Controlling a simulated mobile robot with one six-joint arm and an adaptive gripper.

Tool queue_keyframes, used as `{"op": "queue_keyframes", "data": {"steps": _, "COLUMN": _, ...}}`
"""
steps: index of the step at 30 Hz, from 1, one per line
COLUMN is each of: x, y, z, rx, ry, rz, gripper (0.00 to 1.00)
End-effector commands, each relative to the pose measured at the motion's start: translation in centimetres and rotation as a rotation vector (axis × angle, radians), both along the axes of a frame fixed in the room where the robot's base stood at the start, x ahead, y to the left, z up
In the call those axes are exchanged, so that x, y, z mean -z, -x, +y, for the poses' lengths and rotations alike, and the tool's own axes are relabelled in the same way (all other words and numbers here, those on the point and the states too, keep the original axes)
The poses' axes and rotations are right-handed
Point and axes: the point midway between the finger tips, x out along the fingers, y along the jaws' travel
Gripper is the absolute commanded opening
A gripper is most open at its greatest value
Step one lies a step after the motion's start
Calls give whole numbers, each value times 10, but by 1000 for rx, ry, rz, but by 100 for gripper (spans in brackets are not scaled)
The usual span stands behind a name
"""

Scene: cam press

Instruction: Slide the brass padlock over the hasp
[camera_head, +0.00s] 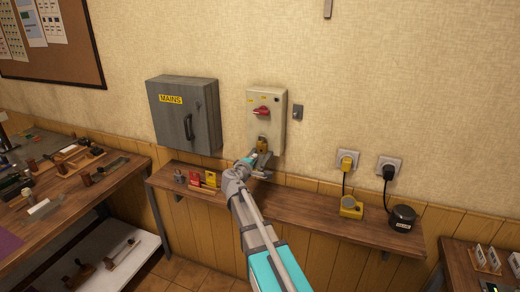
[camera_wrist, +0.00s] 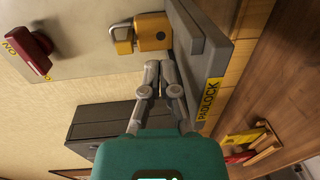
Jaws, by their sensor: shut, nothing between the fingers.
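The brass padlock (camera_wrist: 153,32) shows in the wrist view against the light box front, its grey shackle (camera_wrist: 121,31) to the left of its body. A small yellow piece (camera_wrist: 124,48) sits by the shackle; I cannot tell whether it is the hasp or whether the shackle is around it. In the head view the padlock (camera_head: 263,142) is low on the switch box. My gripper (camera_wrist: 160,66) is shut and empty, its tips close to the padlock body; contact is unclear. It also shows in the head view (camera_head: 247,160), just below the padlock.
A grey ledge labelled PADLOCK (camera_wrist: 208,98) lies beside my fingers. The switch box (camera_head: 252,100) has a red handle (camera_head: 262,111). A grey MAINS cabinet (camera_head: 183,125) hangs left. Red and yellow items (camera_head: 211,179) sit on the wooden shelf (camera_head: 300,212).

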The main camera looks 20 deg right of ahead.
Motion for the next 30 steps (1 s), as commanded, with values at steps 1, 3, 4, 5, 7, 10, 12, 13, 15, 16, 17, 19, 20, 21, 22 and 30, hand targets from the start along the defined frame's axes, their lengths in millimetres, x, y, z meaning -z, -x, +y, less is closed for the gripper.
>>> {"op": "queue_keyframes", "data": {"steps": 1, "x": 0, "y": 3, "z": 2, "rx": 0, "ry": 0, "rz": 0, "gripper": 0}}
{"op": "queue_keyframes", "data": {"steps": 3, "x": 0, "y": 6, "z": 5, "rx": 0, "ry": 0, "rz": 0, "gripper": 0}}
{"op": "queue_keyframes", "data": {"steps": 4, "x": 0, "y": 8, "z": 6, "rx": 0, "ry": 0, "rz": 0, "gripper": 0}}
{"op": "queue_keyframes", "data": {"steps": 5, "x": 0, "y": 9, "z": 7, "rx": 0, "ry": 0, "rz": 0, "gripper": 0}}
{"op": "queue_keyframes", "data": {"steps": 7, "x": 0, "y": 12, "z": 10, "rx": 0, "ry": 0, "rz": 0, "gripper": 0}}
{"op": "queue_keyframes", "data": {"steps": 10, "x": 0, "y": 16, "z": 13, "rx": -1, "ry": 0, "rz": 0, "gripper": 0}}
{"op": "queue_keyframes", "data": {"steps": 12, "x": 0, "y": 19, "z": 16, "rx": -1, "ry": 0, "rz": 0, "gripper": 0}}
{"op": "queue_keyframes", "data": {"steps": 13, "x": 0, "y": 20, "z": 17, "rx": -1, "ry": 0, "rz": 0, "gripper": 0}}
{"op": "queue_keyframes", "data": {"steps": 15, "x": 0, "y": 23, "z": 19, "rx": -1, "ry": 0, "rz": 0, "gripper": 0}}
{"op": "queue_keyframes", "data": {"steps": 16, "x": 0, "y": 25, "z": 21, "rx": -1, "ry": 0, "rz": 0, "gripper": 0}}
{"op": "queue_keyframes", "data": {"steps": 17, "x": 0, "y": 26, "z": 22, "rx": -1, "ry": 0, "rz": 0, "gripper": 0}}
{"op": "queue_keyframes", "data": {"steps": 19, "x": 0, "y": 29, "z": 24, "rx": 0, "ry": 0, "rz": 0, "gripper": 0}}
{"op": "queue_keyframes", "data": {"steps": 20, "x": 0, "y": 30, "z": 25, "rx": 0, "ry": 0, "rz": 0, "gripper": 0}}
{"op": "queue_keyframes", "data": {"steps": 21, "x": 0, "y": 31, "z": 26, "rx": 0, "ry": 0, "rz": 0, "gripper": 0}}
{"op": "queue_keyframes", "data": {"steps": 22, "x": 0, "y": 31, "z": 27, "rx": 0, "ry": 0, "rz": 0, "gripper": 0}}
{"op": "queue_keyframes", "data": {"steps": 30, "x": 0, "y": 32, "z": 28, "rx": 0, "ry": 0, "rz": 0, "gripper": 0}}
